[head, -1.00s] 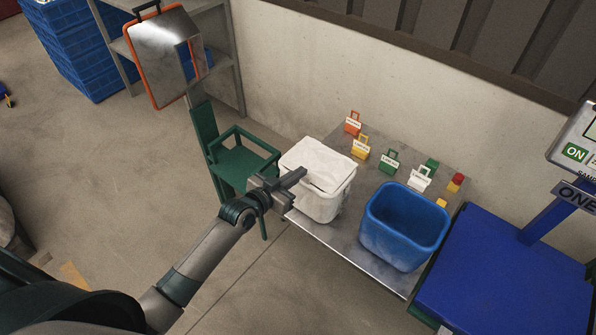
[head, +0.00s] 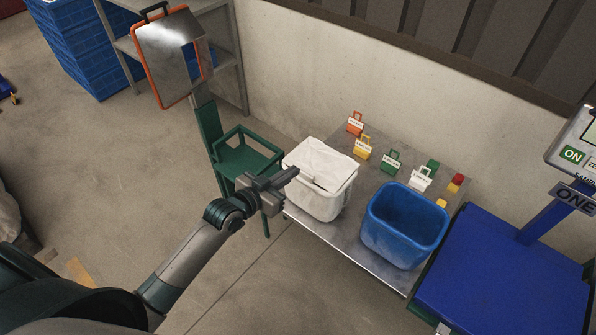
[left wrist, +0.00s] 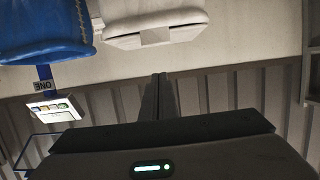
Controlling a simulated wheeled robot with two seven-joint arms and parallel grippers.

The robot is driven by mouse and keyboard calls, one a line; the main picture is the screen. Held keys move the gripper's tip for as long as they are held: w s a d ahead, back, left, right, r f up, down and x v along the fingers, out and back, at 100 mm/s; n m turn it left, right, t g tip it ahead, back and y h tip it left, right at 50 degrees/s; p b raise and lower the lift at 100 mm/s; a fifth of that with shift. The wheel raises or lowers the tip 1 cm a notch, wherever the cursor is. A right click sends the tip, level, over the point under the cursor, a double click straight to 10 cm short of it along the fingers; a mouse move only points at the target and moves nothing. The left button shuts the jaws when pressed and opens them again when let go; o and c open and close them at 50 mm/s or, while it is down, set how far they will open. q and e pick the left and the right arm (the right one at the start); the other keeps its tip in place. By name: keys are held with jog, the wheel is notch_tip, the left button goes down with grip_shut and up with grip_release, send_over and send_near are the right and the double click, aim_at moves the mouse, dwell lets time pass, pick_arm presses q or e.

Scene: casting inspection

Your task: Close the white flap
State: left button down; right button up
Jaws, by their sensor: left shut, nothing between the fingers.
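A white bin (head: 322,199) stands at the left end of the metal table. Its white flap (head: 318,162) lies across the top, with a thin dark gap near its front edge; I cannot tell if it is fully seated. My left gripper (head: 293,174) is shut and empty, at the bin's near left side in the head view. I cannot tell whether it touches the bin. The left wrist view shows the fingers (left wrist: 160,85) together, and the bin's rim (left wrist: 155,38) beyond them. My right gripper is not in view.
A blue bin (head: 404,238) stands right of the white one on the table (head: 345,240). Several small coloured labelled tags, such as a yellow one (head: 362,152), stand behind. A blue scale (head: 505,270) is at right.

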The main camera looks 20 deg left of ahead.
pick_arm(q)
jog(key=shift+b+v, duration=0.5)
jog(key=shift+v, duration=1.95)
jog(key=s+a+f+n+g+y+b, duration=0.1)
jog(key=s+a+f+g, duration=0.1)
jog(key=f, duration=0.9)
jog(key=s+a+f+n+g+y, duration=0.1)
jog(key=s+a+f+y, duration=0.1)
jog(key=f, duration=0.8)
jog(key=s+a+f+g+y, duration=0.1)
jog(key=s+f+g, duration=0.1)
jog(key=s+f, duration=0.5)
jog(key=s+f+g, duration=0.1)
jog(key=s+f, duration=0.3)
jog(key=f, duration=0.7)
jog(key=s+d+f+g, duration=0.1)
jog(key=s+f+g, duration=0.1)
jog(key=s+f, duration=0.4)
jog(key=s+d+f+g+b, duration=0.1)
jog(key=s+f, duration=0.6)
jog(key=s, duration=1)
jog(key=s+d+f+g+y+b, duration=0.1)
jog(key=s+f+g, duration=0.3)
jog(key=s+f, duration=0.3)
jog(key=s, duration=0.4)
jog(key=shift+s, duration=0.3)
